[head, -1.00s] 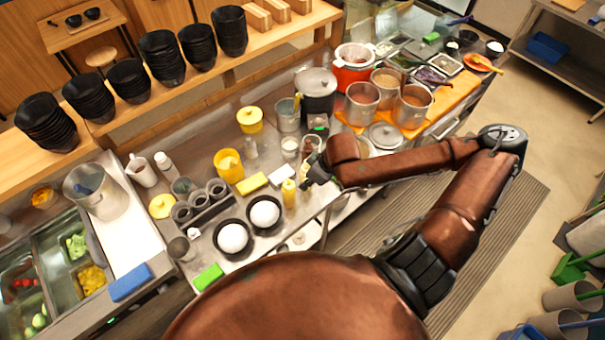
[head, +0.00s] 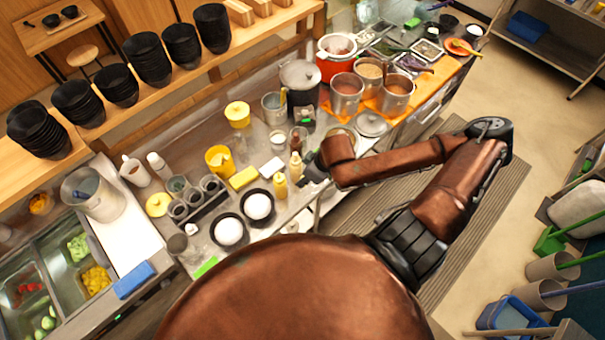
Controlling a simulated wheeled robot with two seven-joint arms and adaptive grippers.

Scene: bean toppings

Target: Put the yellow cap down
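A round yellow cap (head: 158,204) lies flat on the counter at the left, beside the dark row of holders. An open yellow tub (head: 219,159) stands right of it, and a yellow container with a yellow top (head: 238,114) stands farther back. My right gripper (head: 313,171) is low over the counter's front edge, well right of the flat cap. A small yellow-tan bottle (head: 295,167) is right beside it; I cannot tell whether they touch. The gripper's fingers are dark and too small to read. My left gripper is out of view.
A yellow squeeze bottle (head: 280,186), a yellow block (head: 243,178) and two black bowls with white contents (head: 257,206) crowd the counter near the gripper. Steel pots (head: 347,95) stand at the back right. A dark pot (head: 300,88) stands behind the gripper.

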